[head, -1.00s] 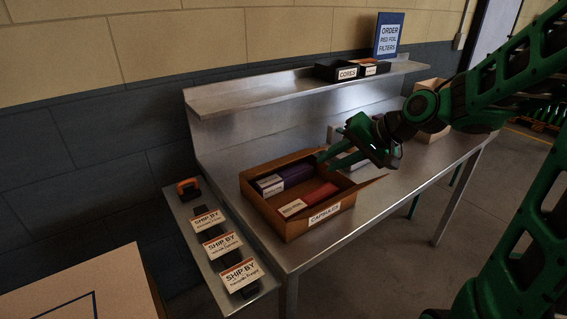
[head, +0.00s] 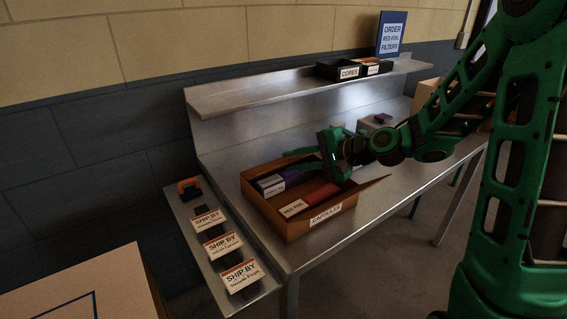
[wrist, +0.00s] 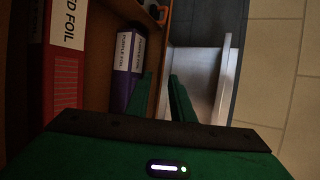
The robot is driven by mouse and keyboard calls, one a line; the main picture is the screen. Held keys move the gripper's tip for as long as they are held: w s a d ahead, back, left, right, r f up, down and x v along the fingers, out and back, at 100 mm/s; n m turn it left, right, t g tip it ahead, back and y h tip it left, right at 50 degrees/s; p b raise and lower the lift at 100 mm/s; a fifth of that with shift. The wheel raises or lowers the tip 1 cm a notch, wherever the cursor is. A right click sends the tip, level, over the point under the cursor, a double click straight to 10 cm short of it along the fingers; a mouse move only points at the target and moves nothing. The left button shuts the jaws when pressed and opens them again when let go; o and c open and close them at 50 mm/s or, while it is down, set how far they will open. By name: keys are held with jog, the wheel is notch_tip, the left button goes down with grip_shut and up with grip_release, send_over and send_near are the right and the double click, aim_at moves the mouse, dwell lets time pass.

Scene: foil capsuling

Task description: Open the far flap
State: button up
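The brown cardboard box (head: 290,228) labelled CAPSULES stands on the metal bench with its top open. A flap (head: 366,190) sticks outward at its right side. The far edge of the box is partly hidden behind my gripper, and I cannot clearly tell the far flap from the far wall. My gripper (head: 300,158) is over the far side of the box, fingers pointing left. In the wrist view my gripper (wrist: 161,78) has its fingers apart, with the brown cardboard edge (wrist: 163,55) running between them. Whether they touch it I cannot tell.
Inside the box lie a red foil pack (wrist: 65,80) and purple foil packs (wrist: 123,75). A raised shelf (head: 260,88) with black bins (head: 338,70) runs behind. A side ledge (head: 262,284) carries SHIP BY cards (head: 222,245). The bench front is clear.

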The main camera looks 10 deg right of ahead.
aim_at(284, 161)
jog(key=shift+x, duration=2)
grip_shut()
jog(key=shift+f, duration=0.1)
